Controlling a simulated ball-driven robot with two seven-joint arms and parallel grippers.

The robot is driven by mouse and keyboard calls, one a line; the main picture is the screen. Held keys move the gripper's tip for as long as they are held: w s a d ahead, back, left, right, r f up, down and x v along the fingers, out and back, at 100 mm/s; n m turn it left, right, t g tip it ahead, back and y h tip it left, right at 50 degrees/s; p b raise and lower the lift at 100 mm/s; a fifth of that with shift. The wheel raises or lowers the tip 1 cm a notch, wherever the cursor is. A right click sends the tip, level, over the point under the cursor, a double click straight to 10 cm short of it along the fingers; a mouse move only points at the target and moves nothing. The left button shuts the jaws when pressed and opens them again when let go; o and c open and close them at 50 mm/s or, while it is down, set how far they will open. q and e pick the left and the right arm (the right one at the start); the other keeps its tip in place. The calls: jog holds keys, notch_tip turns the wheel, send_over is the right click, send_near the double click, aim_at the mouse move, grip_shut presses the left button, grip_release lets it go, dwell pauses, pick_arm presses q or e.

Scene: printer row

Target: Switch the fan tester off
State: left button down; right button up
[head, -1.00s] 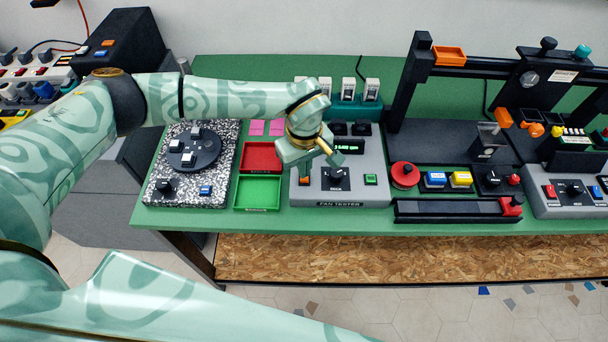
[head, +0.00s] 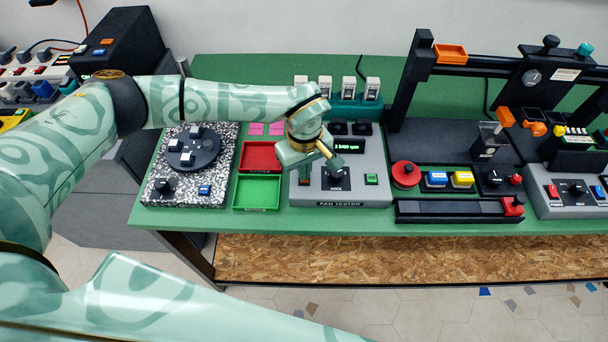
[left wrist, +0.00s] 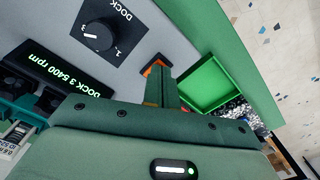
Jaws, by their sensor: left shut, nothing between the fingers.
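The fan tester (head: 373,157) is a grey box on the green bench, with a black dock knob (head: 336,178), a green button (head: 371,179) and a lit display (head: 348,146). In the left wrist view the display (left wrist: 66,75) reads "DOCK 3 5400 rpm". An orange-red switch (head: 304,182) sits at the box's front left corner. My left gripper (head: 305,174) is shut and empty, pointing down at this switch. In the left wrist view its fingers (left wrist: 160,84) partly hide the orange switch (left wrist: 154,67); I cannot tell whether they touch. My right gripper is out of view.
A green tray (head: 257,208) and a red tray (head: 261,170) lie just left of the tester. A speckled plate (head: 215,190) with a dark turntable stands further left. A red knob (head: 405,174) and blue and yellow buttons are to the right. White-topped modules (head: 348,88) stand behind.

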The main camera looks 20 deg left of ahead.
pick_arm(q)
jog(key=shift+f, duration=0.3)
jog(key=shift+r, duration=0.1)
notch_tip(320, 180, up, 7)
jog(key=p, duration=0.5)
jog(key=shift+d, duration=0.1)
dwell(0.5)
